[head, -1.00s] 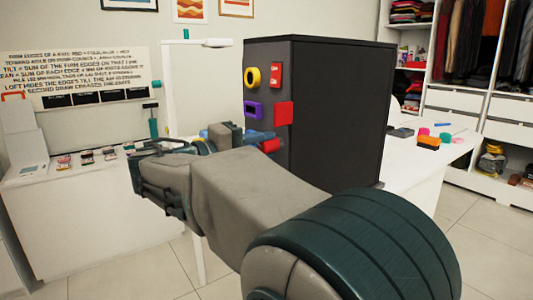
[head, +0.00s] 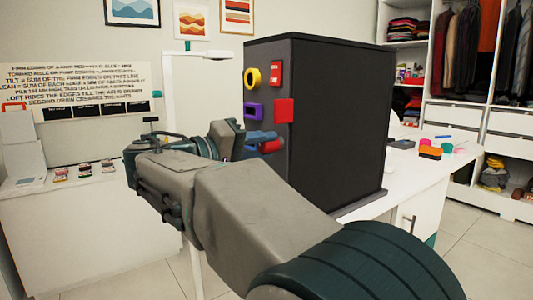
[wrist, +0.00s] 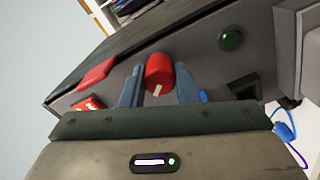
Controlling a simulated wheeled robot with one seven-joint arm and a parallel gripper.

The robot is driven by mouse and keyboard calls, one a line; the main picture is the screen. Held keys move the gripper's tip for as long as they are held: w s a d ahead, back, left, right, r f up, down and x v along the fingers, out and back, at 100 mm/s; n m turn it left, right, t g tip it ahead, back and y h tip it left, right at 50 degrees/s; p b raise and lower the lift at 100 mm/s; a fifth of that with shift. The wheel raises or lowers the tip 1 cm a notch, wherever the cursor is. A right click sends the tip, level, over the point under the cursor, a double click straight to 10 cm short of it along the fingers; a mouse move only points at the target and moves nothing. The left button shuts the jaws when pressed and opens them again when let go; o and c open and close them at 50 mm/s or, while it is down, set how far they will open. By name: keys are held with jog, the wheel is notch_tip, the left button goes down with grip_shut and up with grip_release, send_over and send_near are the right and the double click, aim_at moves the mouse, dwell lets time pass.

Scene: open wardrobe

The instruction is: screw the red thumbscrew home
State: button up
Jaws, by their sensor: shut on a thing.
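The red thumbscrew (wrist: 159,72) is a red cylindrical knob with a white mark, on the front face of a dark box (wrist: 120,75). In the wrist view it sits between the two blue-grey fingers of my gripper (wrist: 158,88), which is shut on it. In the head view the fingers of my gripper (head: 264,137) reach the box's front from the left, and the thumbscrew (head: 271,146) shows red just below them. Its shank and how deep it sits are hidden.
The box (head: 335,120) stands on a white table (head: 415,170). Its face also bears a red square (head: 284,110), a red label (head: 275,74), a yellow ring (head: 252,77) and a purple frame (head: 253,111). A green button (wrist: 231,39) and dark square part (wrist: 243,87) are near the fingers.

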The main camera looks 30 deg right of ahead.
jog(key=shift+m+b, duration=3)
jog(key=shift+b, duration=0.7)
jog(key=shift+m, duration=0.3)
jog(key=o, duration=1.1)
jog(key=shift+c, duration=0.2)
jog(key=shift+r, duration=0.1)
